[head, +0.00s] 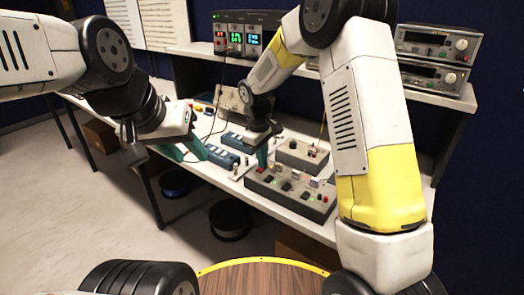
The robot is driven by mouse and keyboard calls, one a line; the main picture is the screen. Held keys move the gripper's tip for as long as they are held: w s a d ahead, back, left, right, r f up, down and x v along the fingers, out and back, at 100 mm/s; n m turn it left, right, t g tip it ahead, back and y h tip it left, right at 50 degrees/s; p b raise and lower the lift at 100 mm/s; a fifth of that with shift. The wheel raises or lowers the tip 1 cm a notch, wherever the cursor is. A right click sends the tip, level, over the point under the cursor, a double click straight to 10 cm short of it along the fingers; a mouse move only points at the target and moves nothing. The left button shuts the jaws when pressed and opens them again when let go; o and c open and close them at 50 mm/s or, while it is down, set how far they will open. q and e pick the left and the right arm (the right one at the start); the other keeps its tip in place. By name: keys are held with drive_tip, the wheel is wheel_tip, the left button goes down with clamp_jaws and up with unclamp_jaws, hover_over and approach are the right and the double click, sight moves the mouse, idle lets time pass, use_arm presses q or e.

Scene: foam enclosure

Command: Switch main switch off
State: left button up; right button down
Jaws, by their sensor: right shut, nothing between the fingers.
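A grey control box (322,211) with several black switches, a lit green lamp and small red parts lies on the bench's front right. Which of its switches is the main switch, and its position, I cannot tell. My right gripper (262,164) points down at the box's left end, its teal fingers shut and empty. Whether the fingertips touch the box is not clear. My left gripper (187,154) is left of the box, beyond the bench's front edge, its teal fingers apart with nothing visible between them.
Blue modules (221,156) sit on the bench between my grippers. A second grey box (300,156) stands behind the control box. Instruments (434,44) and a power supply with lit displays (236,38) stand on the shelf above. Round stools (229,219) are under the bench.

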drive_tip(key=shift+w+d+f, duration=0.1)
drive_tip(key=shift+d+f, duration=0.05)
drive_tip(key=shift+f, duration=0.25)
drive_tip(key=shift+d+f+g+y, duration=0.2)
drive_tip(key=shift+f+g+y, duration=0.1)
drive_tip(key=shift+g, duration=0.2)
use_arm(q)
drive_tip(key=shift+s, duration=0.15)
use_arm(e)
drive_tip(key=shift+w, duration=0.1)
drive_tip(key=shift+f, duration=0.1)
drive_tip(key=shift+s+a, duration=0.5)
drive_tip(key=shift+s, duration=0.15)
drive_tip(key=shift+a, duration=0.1)
drive_tip(key=r, duration=0.4)
drive_tip(key=w+r, duration=0.1)
drive_tip(key=r, duration=0.2)
drive_tip(key=shift+w+d, duration=0.1)
drive_tip(key=shift+d, duration=0.1)
use_arm(q)
drive_tip(key=shift+w+d, duration=0.15)
drive_tip(key=shift+w, duration=0.45)
use_arm(e)
wheel_tip(320, 180, up, 8)
drive_tip(key=shift+r, duration=0.2)
